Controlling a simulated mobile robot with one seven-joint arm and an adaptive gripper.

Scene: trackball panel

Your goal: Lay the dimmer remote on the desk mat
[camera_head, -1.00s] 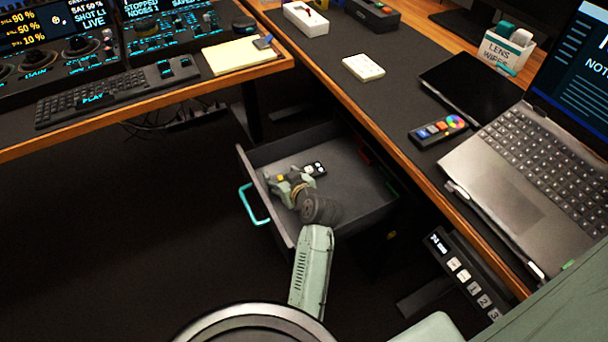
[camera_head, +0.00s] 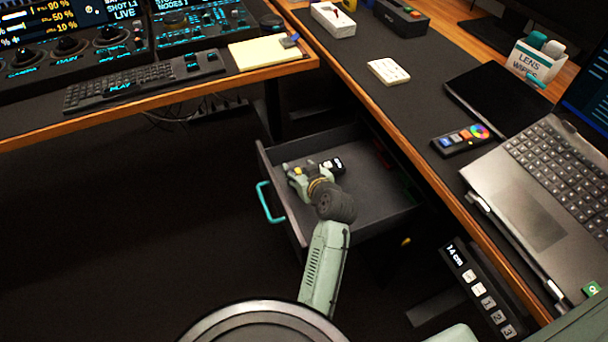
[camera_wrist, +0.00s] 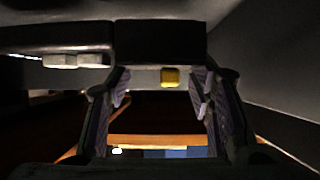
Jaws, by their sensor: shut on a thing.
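A dark remote with white and yellow buttons, which I take for the dimmer remote (camera_head: 333,165), is at my gripper (camera_head: 305,170) inside the open drawer (camera_head: 380,208). In the wrist view the dark remote (camera_wrist: 150,40) lies across the top, its white buttons at left and a yellow one in the middle. My gripper (camera_wrist: 160,88) is shut on it, fingers on either side of the yellow button. Whether the remote touches the drawer floor is unclear. The dark desk mat (camera_head: 395,110) covers the right desk above the drawer.
On the mat are a remote with a colour wheel (camera_head: 462,139), a white keypad (camera_head: 388,71), a black tablet (camera_head: 497,98) and a laptop (camera_head: 530,185). Bare mat shows between keypad and colour-wheel remote. The drawer walls and desk edge (camera_head: 440,195) are close to my arm.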

